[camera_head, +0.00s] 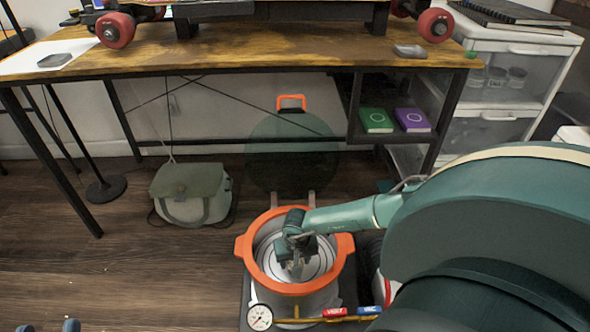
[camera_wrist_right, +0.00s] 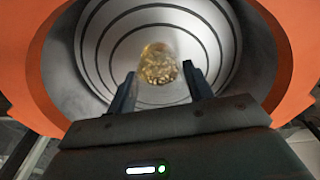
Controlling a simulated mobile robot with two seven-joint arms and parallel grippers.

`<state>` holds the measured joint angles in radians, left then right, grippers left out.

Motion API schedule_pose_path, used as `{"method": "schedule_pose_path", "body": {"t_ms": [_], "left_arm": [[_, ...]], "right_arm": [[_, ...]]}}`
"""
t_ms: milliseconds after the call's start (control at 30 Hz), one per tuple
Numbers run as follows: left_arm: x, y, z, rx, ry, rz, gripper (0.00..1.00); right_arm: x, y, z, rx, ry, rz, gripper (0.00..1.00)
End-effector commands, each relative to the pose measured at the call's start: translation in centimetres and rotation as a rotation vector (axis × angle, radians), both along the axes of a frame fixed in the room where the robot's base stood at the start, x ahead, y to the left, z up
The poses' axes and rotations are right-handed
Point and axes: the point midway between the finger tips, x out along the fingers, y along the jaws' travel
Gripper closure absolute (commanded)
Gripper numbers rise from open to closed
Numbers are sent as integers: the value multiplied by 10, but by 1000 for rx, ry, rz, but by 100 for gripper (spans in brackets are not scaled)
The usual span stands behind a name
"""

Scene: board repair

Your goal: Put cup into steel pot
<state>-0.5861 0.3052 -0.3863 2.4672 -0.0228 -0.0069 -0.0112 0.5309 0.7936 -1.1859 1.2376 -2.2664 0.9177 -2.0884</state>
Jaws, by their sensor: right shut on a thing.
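The steel pot (camera_head: 257,241) stands on the floor in the head view, with an orange rim and handles and a ringed inside. Its ringed inside wall (camera_wrist_right: 92,40) fills much of the right wrist view. My right gripper (camera_head: 296,268) points down into the pot's mouth. In the right wrist view its two fingers are on either side of a golden, see-through cup (camera_wrist_right: 158,66), and it is shut on this cup. The cup is within the pot's opening; whether it touches the bottom I cannot tell. My left gripper (camera_head: 50,326) shows only two fingertips, spread apart and empty, at the bottom left.
A pressure gauge (camera_head: 260,317) and red and blue valve handles are in front of the pot. A grey-green bag (camera_head: 191,194) lies on the floor to its left. A wooden desk (camera_head: 255,42) stands behind.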

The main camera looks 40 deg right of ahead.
Motion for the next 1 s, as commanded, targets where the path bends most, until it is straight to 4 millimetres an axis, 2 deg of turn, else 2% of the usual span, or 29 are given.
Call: {"method": "schedule_pose_path", "body": {"t_ms": [233, 267, 500, 833, 1000], "left_arm": [[0, 0, -2, 1, -13, 0, 64], [0, 0, 1, 1, -19, 0, 64], [0, 0, 3, 4, -26, -3, 64], [1, 0, 7, 8, -21, -4, 64], [0, 1, 14, 34, -10, 8, 64]], "right_arm": [[0, 0, -3, 0, -1, 0, 72], [0, 0, -2, 0, -1, 0, 46], [0, 0, -2, 0, 0, 0, 27], [0, 0, 3, 0, 0, 0, 27], [-2, 1, 35, 1, -3, 1, 27]]}}
